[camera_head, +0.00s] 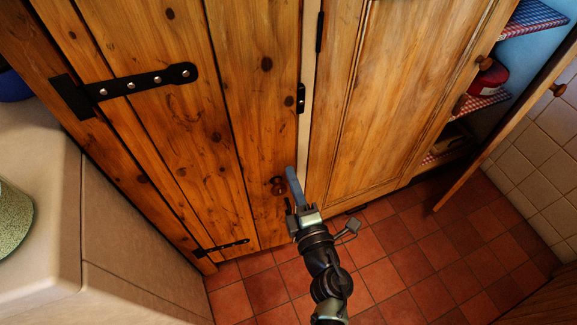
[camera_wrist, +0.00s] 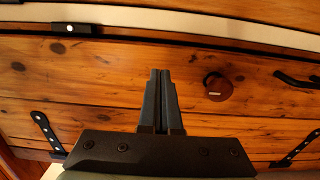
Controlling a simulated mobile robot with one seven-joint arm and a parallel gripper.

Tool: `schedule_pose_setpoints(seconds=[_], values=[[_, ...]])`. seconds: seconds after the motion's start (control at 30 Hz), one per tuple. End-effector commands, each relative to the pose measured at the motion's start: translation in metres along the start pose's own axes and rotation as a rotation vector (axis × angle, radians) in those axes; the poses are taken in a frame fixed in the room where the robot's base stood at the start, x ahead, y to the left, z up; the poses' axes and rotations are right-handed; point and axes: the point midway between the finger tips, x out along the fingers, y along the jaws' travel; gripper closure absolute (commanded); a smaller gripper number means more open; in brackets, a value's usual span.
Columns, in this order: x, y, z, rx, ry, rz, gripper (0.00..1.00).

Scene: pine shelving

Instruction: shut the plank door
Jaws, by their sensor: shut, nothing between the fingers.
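The plank door (camera_head: 235,110) is knotty pine with black strap hinges on its left side in the head view. It stands flush or nearly flush with the cabinet front; I cannot tell whether a small gap is left. My gripper (camera_head: 291,172) is shut and empty, in front of the door's right edge beside the knob. In the wrist view the fingers (camera_wrist: 160,72) lie together over the planks (camera_wrist: 95,85); contact cannot be told.
A black latch piece (camera_head: 301,97) sits on the door's right edge, next to a cream strip (camera_head: 309,70). A panelled cupboard door (camera_head: 400,80) is to the right. Beyond it are open shelves (camera_head: 487,102) and an open door (camera_head: 510,130). A pale counter (camera_head: 40,180) stands left; red tiles (camera_head: 400,270) are clear.

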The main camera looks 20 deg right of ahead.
Motion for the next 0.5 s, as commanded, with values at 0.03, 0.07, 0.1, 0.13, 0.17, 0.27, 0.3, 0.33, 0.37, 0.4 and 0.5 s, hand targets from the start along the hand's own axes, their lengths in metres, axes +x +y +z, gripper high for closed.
schedule_pose_setpoints(seconds=[0.03,0.07,0.1,0.13,0.17,0.27,0.3,0.33,0.37,0.4,0.5], values=[[0.009,-0.001,0.001,-0.002,-0.001,0.001,1.00],[0.014,-0.001,0.001,-0.002,-0.001,0.001,1.00],[0.019,-0.001,0.000,-0.002,0.000,0.001,1.00],[0.022,-0.001,0.000,-0.001,0.000,0.001,1.00],[0.025,-0.002,0.000,0.000,0.000,0.000,1.00],[0.031,-0.001,0.001,0.000,-0.001,0.000,1.00],[0.033,-0.001,0.001,0.000,-0.001,-0.001,1.00],[0.033,-0.001,0.000,0.000,-0.001,-0.001,1.00],[0.034,-0.001,0.000,0.000,-0.001,-0.001,1.00],[0.034,-0.001,0.000,0.000,-0.001,-0.002,1.00],[0.034,-0.001,0.000,0.000,-0.001,-0.001,1.00]])
